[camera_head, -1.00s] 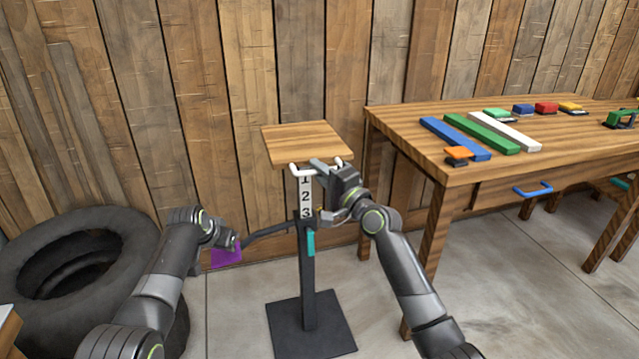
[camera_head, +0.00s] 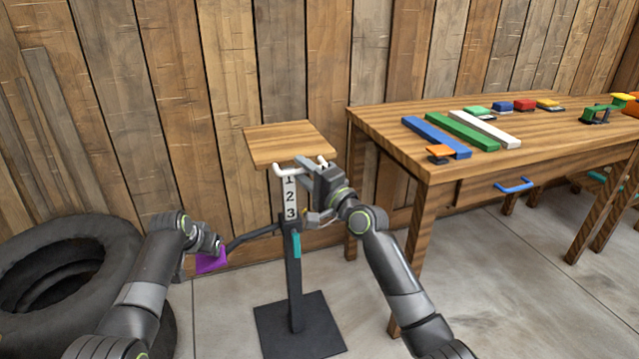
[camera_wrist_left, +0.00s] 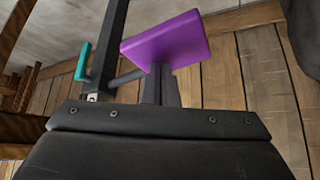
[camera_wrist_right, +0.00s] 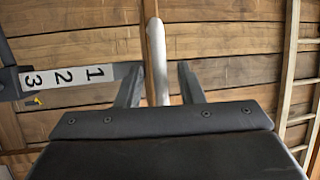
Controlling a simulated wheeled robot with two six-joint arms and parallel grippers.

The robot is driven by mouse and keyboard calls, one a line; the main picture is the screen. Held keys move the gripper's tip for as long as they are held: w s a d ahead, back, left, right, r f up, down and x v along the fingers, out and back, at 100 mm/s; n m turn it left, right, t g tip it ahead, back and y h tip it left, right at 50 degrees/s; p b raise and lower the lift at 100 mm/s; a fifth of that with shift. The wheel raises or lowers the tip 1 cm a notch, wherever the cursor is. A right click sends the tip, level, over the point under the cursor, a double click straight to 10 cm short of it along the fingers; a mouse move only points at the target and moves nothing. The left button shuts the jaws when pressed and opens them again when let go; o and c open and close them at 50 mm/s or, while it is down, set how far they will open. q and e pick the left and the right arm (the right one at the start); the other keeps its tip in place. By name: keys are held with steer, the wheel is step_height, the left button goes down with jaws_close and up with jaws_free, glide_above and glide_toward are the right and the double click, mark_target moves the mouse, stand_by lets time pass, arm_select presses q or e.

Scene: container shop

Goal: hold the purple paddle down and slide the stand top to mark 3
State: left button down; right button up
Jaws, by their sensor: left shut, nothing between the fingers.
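The stand's wooden top (camera_head: 290,143) sits on a post with a white number strip (camera_head: 290,197). Marks 1, 2 and 3 show, with 3 lowest, just above the dark collar. The purple paddle (camera_head: 211,262) is on a dark lever at the post's left. My left gripper (camera_head: 218,246) is shut and empty at the paddle; its fingertips meet the paddle's face in the left wrist view (camera_wrist_left: 160,75). My right gripper (camera_head: 308,165) is open around the white handle (camera_wrist_right: 157,60) under the top, with gaps on both sides of the bar in the right wrist view.
A teal handle (camera_head: 297,245) hangs on the post above the black base plate (camera_head: 298,325). Black tyres (camera_head: 90,235) stand at the left. A wooden table (camera_head: 400,150) with coloured bars and blocks stands right of my right arm. A plank wall is behind.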

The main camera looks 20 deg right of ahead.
arm_select(q)
steer(key=shift+f, duration=0.1)
arm_select(e)
steer(key=v, duration=1.1)
steer(key=shift+s, duration=0.2)
steer(key=shift+d+r, duration=0.1)
